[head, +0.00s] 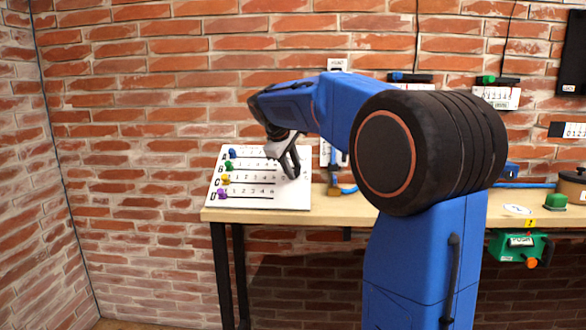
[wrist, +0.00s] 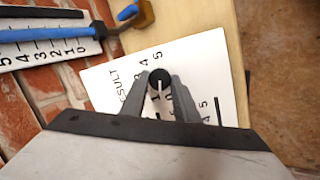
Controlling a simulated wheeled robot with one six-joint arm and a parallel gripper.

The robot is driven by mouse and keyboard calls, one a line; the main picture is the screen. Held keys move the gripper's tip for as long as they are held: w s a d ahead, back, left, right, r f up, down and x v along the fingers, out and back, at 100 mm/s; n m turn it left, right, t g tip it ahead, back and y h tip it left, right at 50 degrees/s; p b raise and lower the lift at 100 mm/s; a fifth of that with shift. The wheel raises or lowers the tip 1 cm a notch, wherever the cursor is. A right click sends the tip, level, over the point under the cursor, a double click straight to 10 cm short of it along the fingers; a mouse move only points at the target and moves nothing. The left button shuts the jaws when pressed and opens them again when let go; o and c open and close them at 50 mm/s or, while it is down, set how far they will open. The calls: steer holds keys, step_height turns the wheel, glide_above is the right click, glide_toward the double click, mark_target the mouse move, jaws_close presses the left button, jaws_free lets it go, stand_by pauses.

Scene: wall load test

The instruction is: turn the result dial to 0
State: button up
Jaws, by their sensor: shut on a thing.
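The result dial (wrist: 158,78) is a small round black knob with a white pointer line, on a white board (wrist: 108,84) printed "RESULT" with numbers around the knob. In the wrist view the pointer line runs from the knob's middle towards the bottom of the picture; the number it meets is hard to read. My gripper (wrist: 161,92) has one finger on each side of the knob and is shut on it. In the head view my gripper (head: 291,164) is at the right part of the white board (head: 290,201); there the dial is hidden behind it.
The board carries coloured sliders at its left, such as a blue one (head: 232,153) and a purple one (head: 222,195). A brass and blue piece (head: 334,190) lies right of it. A green box (head: 518,246) hangs at the table's front. A brown pot (head: 571,186) stands far right.

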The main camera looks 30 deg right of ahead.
steer(key=n, duration=0.5)
steer(key=shift+s+t+h, duration=0.1)
steer(key=shift+t+h, duration=0.2)
steer(key=shift+t, duration=0.1)
steer(key=shift+n, duration=0.3)
steer(key=o, duration=1)
steer(key=shift+o, duration=0.2)
steer(key=v, duration=1.7)
steer(key=shift+s+a, duration=0.15)
steer(key=shift+a, duration=0.05)
steer(key=s+a+f+m+y, duration=0.2)
steer(key=s+a+f+m, duration=0.1)
steer(key=s+f, duration=0.8)
steer(key=s+a+f+m+y, duration=0.2)
steer(key=s+f+m, duration=0.2)
steer(key=s+f, duration=0.6)
steer(key=s+a+f+m+y, duration=0.2)
steer(key=s+a+f+m, duration=0.1)
steer(key=s+f, duration=0.8)
step_height(320, 180, down, 3)
steer(key=shift+s+a+f+m, duration=0.2)
steer(key=shift+s+a+m, duration=0.2)
steer(key=shift+m, duration=0.1)
